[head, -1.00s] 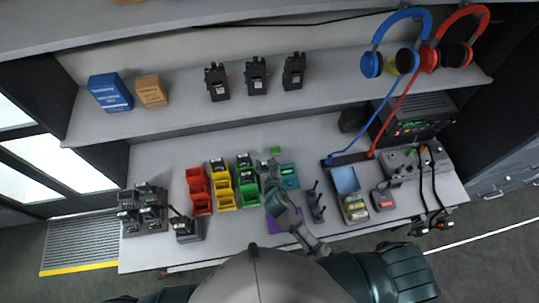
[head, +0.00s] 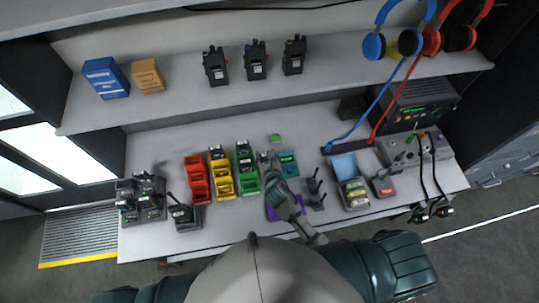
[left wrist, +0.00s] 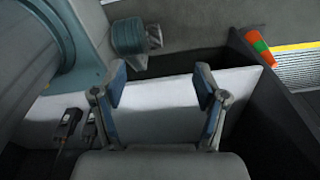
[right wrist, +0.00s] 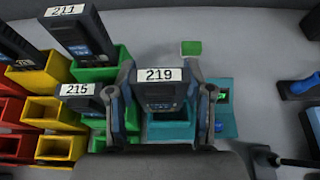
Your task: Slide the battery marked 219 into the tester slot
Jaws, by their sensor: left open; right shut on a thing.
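The battery marked 219 (right wrist: 162,92) is dark with a white label and stands upright between the fingers of my right gripper (right wrist: 164,108), which is shut on it. The teal tester (right wrist: 228,112) lies directly below and to the right of the battery in the right wrist view. In the head view the right gripper (head: 267,162) is at the left edge of the tester (head: 289,166). My left gripper (left wrist: 160,85) is open and empty, away from the tester.
Green bins (head: 247,180) with batteries marked 211 (right wrist: 78,35) and 215 (right wrist: 80,98) stand close left of the right gripper. Yellow (head: 221,183) and red bins (head: 197,187) are farther left.

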